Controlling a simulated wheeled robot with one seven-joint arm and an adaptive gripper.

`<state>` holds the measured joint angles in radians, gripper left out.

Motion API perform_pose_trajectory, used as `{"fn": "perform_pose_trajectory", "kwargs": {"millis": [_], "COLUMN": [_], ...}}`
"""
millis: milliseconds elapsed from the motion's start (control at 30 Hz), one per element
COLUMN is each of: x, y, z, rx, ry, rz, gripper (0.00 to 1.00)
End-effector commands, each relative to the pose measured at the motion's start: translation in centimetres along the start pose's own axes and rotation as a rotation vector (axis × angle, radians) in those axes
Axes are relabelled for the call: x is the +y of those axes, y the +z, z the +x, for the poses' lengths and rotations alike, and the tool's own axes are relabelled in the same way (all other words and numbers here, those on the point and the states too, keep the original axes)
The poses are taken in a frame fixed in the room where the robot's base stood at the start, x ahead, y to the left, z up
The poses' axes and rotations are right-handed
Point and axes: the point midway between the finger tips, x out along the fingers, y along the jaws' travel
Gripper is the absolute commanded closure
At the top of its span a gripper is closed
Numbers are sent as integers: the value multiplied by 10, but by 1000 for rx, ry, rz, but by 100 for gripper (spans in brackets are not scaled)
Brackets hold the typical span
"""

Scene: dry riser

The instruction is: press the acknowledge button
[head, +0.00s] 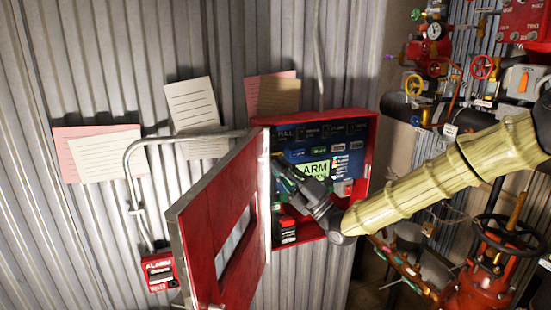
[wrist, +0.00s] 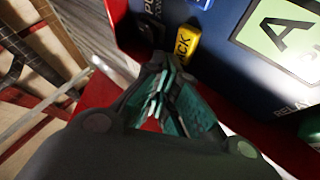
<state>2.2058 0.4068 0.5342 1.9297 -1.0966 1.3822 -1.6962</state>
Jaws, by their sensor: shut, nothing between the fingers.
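The acknowledge button is a yellow block with black letters ending in "CK" (wrist: 186,43) on the blue panel face (wrist: 232,20) in the wrist view. My gripper (wrist: 160,66) is shut and empty, its fingertips just below and left of the yellow button. I cannot tell whether they touch the panel. In the head view my gripper (head: 281,163) reaches into the open red alarm cabinet (head: 371,130), at the left of its blue panel. The yellow button cannot be made out there, probably hidden by the gripper.
The cabinet's red door (head: 205,232) hangs open on the left, close to my gripper. A small red call point (head: 160,271) is on the wall at lower left.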

Motion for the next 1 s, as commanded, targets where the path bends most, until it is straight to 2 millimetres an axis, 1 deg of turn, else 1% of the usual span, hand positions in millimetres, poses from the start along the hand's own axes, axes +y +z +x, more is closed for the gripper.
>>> {"fn": "perform_pose_trajectory", "kwargs": {"millis": [333,1000], "x": [-5,-5], "y": [3,5], "z": [4,7], "rx": [1,0], "ry": [0,0], "rz": [-1,0], "gripper": [100,100]}}
